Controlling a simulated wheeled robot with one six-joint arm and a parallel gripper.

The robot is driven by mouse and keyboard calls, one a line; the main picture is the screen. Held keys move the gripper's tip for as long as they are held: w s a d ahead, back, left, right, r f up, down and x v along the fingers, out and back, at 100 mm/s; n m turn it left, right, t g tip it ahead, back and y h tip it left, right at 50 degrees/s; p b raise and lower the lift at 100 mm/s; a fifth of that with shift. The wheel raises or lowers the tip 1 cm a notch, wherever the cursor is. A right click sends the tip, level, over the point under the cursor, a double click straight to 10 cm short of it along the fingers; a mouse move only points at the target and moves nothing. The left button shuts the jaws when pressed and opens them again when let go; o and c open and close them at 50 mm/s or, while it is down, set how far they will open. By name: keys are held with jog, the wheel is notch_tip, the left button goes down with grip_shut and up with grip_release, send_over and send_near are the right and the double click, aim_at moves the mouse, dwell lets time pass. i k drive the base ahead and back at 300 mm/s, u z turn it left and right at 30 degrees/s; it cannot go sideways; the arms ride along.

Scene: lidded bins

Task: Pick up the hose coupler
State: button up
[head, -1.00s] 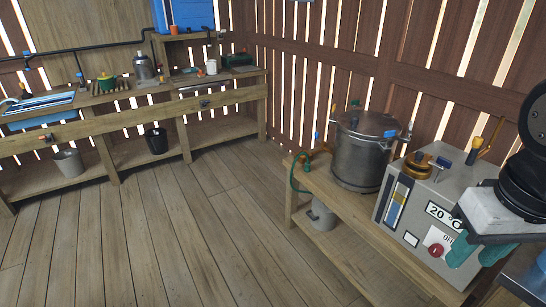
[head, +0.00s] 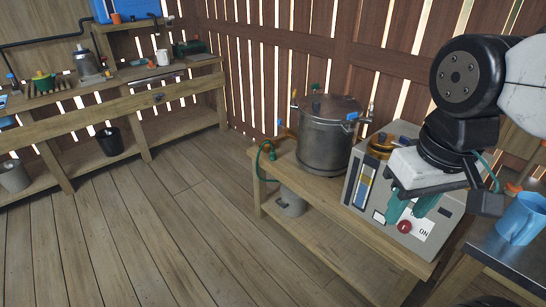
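My gripper (head: 410,207) is at the right of the head view, pointing down in front of the grey control box (head: 360,187). Its two teal fingers are apart, with nothing seen between them. I cannot pick out the hose coupler for certain. A green hose (head: 259,167) hangs in a loop at the left end of the near bench, with a small orange piece (head: 284,131) close above it, beside the metal pot. Another small orange piece (head: 513,188) shows behind the blue mug at the right edge. Both are too small to identify.
The lidded metal pot (head: 325,145) stands on the wooden bench (head: 300,181), left of the control box. A blue mug (head: 520,219) stands on a metal table (head: 500,255) at the right. A longer workbench (head: 120,108) runs along the back left. The plank floor (head: 170,230) is clear.

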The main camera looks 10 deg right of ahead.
aim_at(272, 158)
jog(key=u, duration=0.5)
jog(key=i, duration=2.2)
jog(key=z, duration=0.6)
